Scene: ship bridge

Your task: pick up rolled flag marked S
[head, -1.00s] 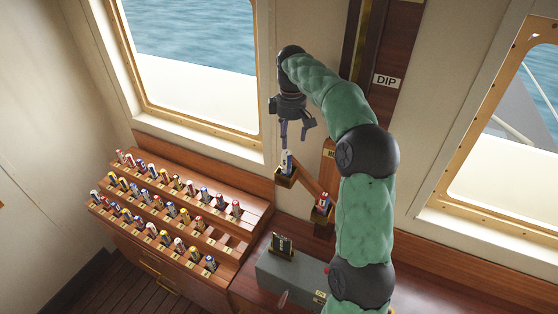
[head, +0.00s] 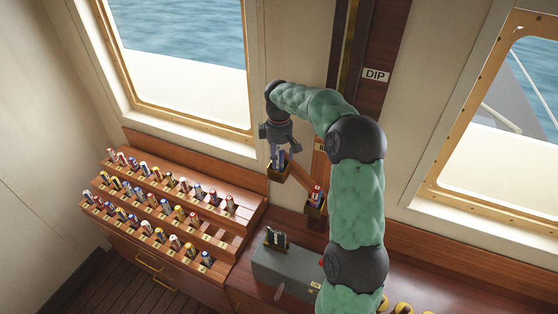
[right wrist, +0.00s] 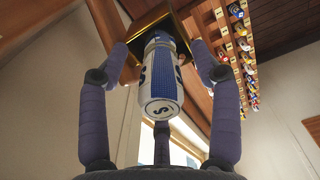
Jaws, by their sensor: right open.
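The rolled flag marked S (right wrist: 160,85) is a white and blue roll with a black S on its end and side. It stands in a small brass-rimmed wooden holder (head: 277,175) on a wooden arm by the wall. My right gripper (head: 279,160) is at this holder, its fingers spread around the flag. In the right wrist view the flag sits between the open fingers (right wrist: 161,75), with gaps on both sides. The flag's lower part is inside the holder. My left gripper is not in view.
A second holder (head: 315,208) with a red and white rolled flag is just right and below. A stepped wooden rack (head: 228,232) of several rolled flags stands at left. A grey box (head: 285,271) is below. The wall and window are close behind.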

